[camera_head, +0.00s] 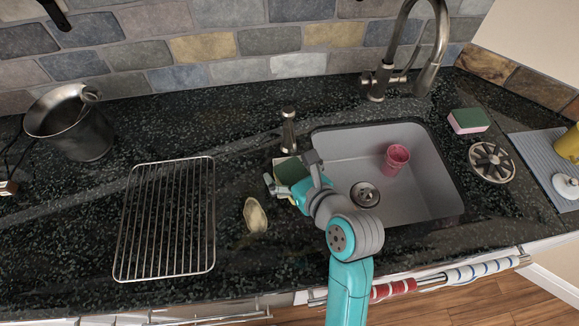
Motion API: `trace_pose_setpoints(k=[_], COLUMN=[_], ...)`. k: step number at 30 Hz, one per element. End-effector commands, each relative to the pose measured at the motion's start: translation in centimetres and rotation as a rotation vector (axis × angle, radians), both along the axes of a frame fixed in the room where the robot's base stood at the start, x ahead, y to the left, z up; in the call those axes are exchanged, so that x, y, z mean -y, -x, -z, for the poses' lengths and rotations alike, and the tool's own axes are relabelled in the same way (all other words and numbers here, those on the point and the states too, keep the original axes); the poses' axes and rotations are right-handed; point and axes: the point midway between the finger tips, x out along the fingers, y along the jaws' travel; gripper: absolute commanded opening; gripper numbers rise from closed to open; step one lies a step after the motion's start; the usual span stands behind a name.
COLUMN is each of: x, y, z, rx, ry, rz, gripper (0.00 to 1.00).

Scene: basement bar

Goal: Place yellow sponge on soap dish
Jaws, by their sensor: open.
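A sponge (290,169) with a dark green top and a pale yellow edge is on the counter left of the sink, just in front of the soap dispenser. My gripper (291,172) is open at this sponge, with one finger on its left and one on its right. The gripper hides part of the sponge, and I cannot tell whether the fingers touch it. A small beige oval dish (255,215), which looks like the soap dish, lies on the counter to the lower left of the gripper. It appears empty.
A sink (400,205) with a pink cup (396,159) lies right of my gripper. A wire rack (165,220) and metal bucket (75,125) stand left. A soap dispenser (289,132) stands behind. A green-and-pink sponge (468,121) sits right of the faucet (425,75).

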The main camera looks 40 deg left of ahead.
Motion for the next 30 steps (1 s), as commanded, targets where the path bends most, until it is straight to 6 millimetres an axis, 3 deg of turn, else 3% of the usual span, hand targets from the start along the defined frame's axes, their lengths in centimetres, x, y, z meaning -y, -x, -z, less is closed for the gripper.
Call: trace_pose_setpoints(k=[5,21,30], x=[1.1,9.3,10.5], y=[0.3,2.9,3.4], z=[-0.4,-4.2,-4.7], rx=[-0.001,0.001,0.0], ry=[0.001,-0.001,0.0], rz=[0.001,0.002,0.0], gripper=[0.96,0.96,0.96])
